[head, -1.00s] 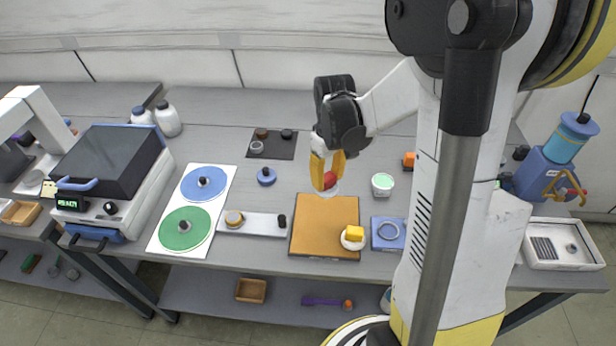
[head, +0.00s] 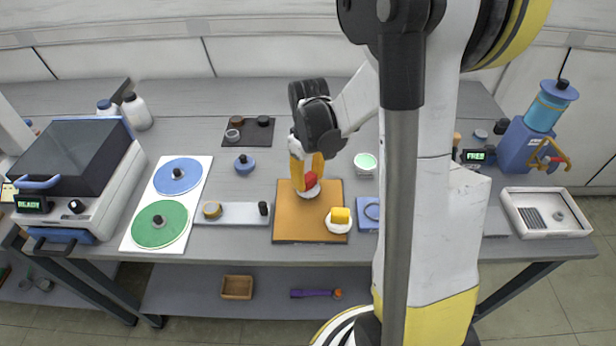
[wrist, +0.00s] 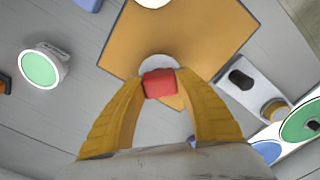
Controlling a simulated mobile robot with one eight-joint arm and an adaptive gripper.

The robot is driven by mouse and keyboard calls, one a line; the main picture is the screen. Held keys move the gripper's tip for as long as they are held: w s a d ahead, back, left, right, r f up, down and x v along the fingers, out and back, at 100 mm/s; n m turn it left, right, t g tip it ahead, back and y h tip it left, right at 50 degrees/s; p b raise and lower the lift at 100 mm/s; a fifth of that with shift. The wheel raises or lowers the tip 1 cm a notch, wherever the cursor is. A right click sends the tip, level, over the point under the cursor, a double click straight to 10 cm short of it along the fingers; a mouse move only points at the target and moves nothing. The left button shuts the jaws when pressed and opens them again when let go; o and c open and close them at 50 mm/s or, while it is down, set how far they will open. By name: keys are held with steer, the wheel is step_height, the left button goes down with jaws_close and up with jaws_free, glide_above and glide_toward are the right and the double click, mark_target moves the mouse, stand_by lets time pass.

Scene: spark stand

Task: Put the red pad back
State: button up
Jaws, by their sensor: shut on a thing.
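My gripper (head: 307,178) has its yellow fingers shut on the red pad (head: 309,180), a small red block with a white round base (head: 310,192) below it. The pad is over the far part of the orange board (head: 290,226). I cannot tell whether its base touches the board. In the wrist view the red pad (wrist: 160,84) sits between the fingertips, with the orange board (wrist: 195,35) beyond it. A yellow pad (head: 340,215) on a white round base is at the board's near right corner.
Left of the board lie a grey strip (head: 236,213) and a white sheet with blue and green discs (head: 160,224). A green-topped white cup (head: 365,162) stands to the right, behind a blue plate (head: 366,219). A white tray (head: 547,233) is at the far right.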

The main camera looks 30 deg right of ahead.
steer(key=shift+f+b, duration=0.6)
steer(key=shift+f, duration=0.1)
stand_by(0.3)
steer(key=o, duration=1.3)
steer(key=shift+c, duration=0.2)
steer(key=shift+r, duration=0.1)
step_height(320, 180, up, 12)
steer(key=shift+f, duration=0.1)
